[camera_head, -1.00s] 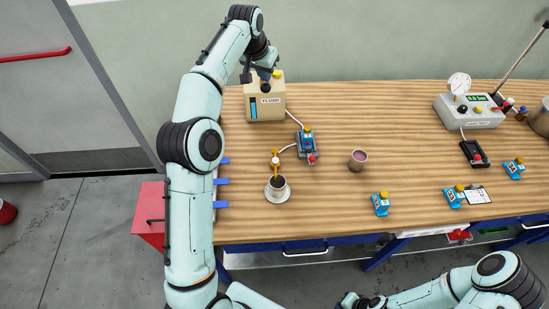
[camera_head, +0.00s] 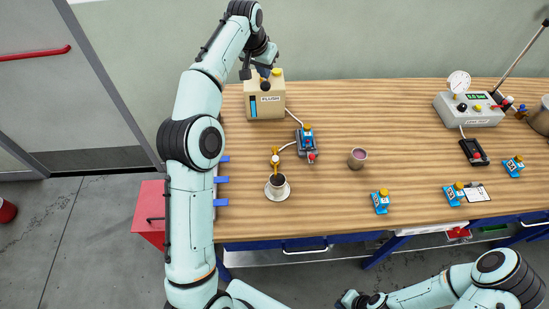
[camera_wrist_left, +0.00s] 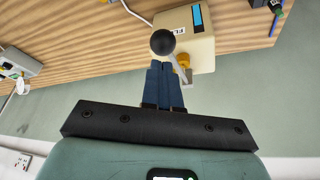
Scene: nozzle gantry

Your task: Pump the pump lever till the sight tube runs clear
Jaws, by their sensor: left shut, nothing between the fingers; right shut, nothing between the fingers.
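The beige FLUSH box (camera_head: 265,105) stands at the back left of the table. Its sight tube (camera_head: 253,107) looks blue on the front face and also shows in the left wrist view (camera_wrist_left: 197,16). The pump lever ends in a black ball knob (camera_head: 265,86), large in the left wrist view (camera_wrist_left: 163,42), where its grey rod runs beside a yellow cap. My left gripper (camera_head: 264,74) is over the box, its blue fingers (camera_wrist_left: 161,66) shut and empty right by the knob; I cannot tell whether they touch. My right gripper (camera_head: 349,298) is shut at the bottom edge, away from the table.
A nozzle over a cup on a saucer (camera_head: 278,188) and a blue unit in a dark holder (camera_head: 307,140) stand before the box, joined by a hose. A purple-filled cup (camera_head: 357,158), several blue units and a gauge box (camera_head: 470,110) lie further right. The middle back is clear.

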